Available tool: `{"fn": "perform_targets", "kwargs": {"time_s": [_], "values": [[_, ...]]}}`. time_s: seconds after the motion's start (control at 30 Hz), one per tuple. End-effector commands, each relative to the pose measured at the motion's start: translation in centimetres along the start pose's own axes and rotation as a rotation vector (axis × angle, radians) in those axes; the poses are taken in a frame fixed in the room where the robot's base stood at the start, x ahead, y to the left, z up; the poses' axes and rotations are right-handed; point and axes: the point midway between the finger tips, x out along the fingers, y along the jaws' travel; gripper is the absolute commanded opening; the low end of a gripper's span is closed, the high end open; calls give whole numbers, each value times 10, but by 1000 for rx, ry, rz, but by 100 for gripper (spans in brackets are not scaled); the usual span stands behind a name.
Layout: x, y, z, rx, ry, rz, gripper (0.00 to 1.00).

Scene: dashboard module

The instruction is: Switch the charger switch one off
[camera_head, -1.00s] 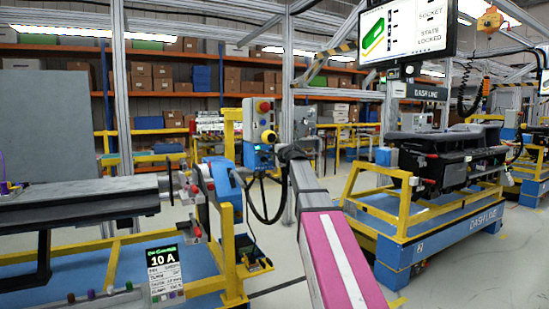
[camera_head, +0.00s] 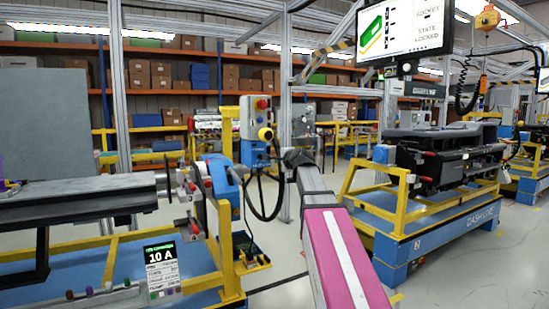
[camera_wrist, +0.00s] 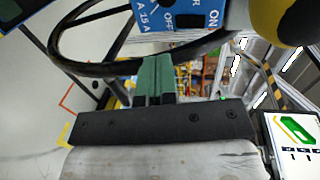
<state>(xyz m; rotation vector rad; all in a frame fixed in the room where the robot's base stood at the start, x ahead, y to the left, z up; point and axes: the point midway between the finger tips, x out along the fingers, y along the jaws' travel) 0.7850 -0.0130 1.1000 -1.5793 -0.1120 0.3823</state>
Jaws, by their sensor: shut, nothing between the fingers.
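A blue panel (camera_wrist: 180,16) with white lettering, including OFF, ON and 15 A, fills the top middle of the wrist view. It is cut off by the top edge, and I cannot make out a switch lever or its position. In the head view, a blue unit (camera_head: 256,153) hangs on the post below a grey control box (camera_head: 256,112), beyond my arm. My gripper (camera_wrist: 155,70) has green fingers, closed together and empty, pointing toward the panel from just below it in the picture. Contact with the panel is not visible. The fingers are not distinguishable in the head view.
A large yellow-and-black round part (camera_wrist: 285,20) is close at the wrist view's upper right. A black cable (camera_wrist: 75,50) loops past the fingers at left. A yellow-framed blue cart (camera_head: 440,225) stands right. A 10 A display (camera_head: 161,268) stands front left. Floor between is open.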

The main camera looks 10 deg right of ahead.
Motion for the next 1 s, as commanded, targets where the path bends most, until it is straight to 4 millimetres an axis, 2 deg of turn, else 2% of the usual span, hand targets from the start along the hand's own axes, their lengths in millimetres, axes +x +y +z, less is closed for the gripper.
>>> {"fn": "perform_targets", "kwargs": {"time_s": [0.03,0.1,0.3,0.77,0.87,0.97,1.0], "values": [[-15,6,1,0,1,0,0],[-29,11,2,-1,1,1,0],[-54,20,0,0,1,0,0],[-56,25,1,-7,-2,9,0],[-53,45,4,-42,-11,50,0],[-47,84,12,-111,-31,129,0],[-45,104,16,-146,-43,169,0]]}}
